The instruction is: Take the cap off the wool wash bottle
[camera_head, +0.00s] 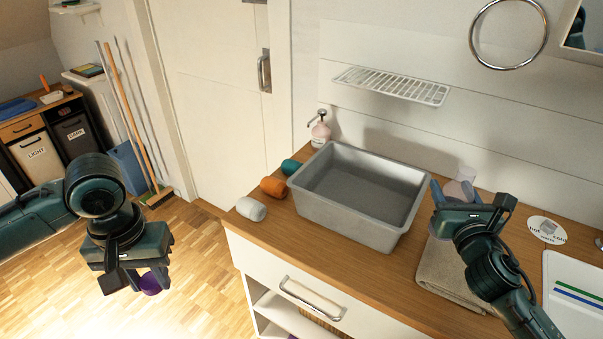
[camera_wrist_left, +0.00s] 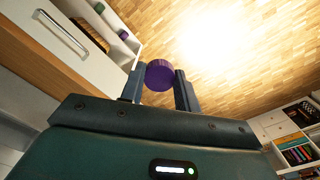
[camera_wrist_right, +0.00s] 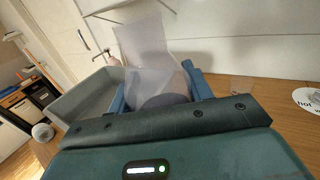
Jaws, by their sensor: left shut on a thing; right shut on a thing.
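A round purple cap (camera_head: 150,284) is held between the fingers of my left gripper (camera_head: 140,281), over the floor left of the counter. It also shows in the left wrist view (camera_wrist_left: 159,76), with a finger on each side. My right gripper (camera_head: 452,193) is shut on a pale pinkish bottle (camera_head: 464,180) above the counter, right of the grey basin. In the right wrist view the bottle (camera_wrist_right: 145,45) looks pale and translucent between the fingers. Cap and bottle are far apart. The gripper hides much of the bottle in the head view.
A grey basin (camera_head: 306,205) stands on the wooden counter (camera_head: 380,270). Orange, teal and white rolls (camera_head: 251,209) and a pump dispenser (camera_head: 320,132) are left of it. A folded beige towel (camera_head: 445,273) lies below my right gripper. A drawer front (camera_head: 300,285) is under the counter.

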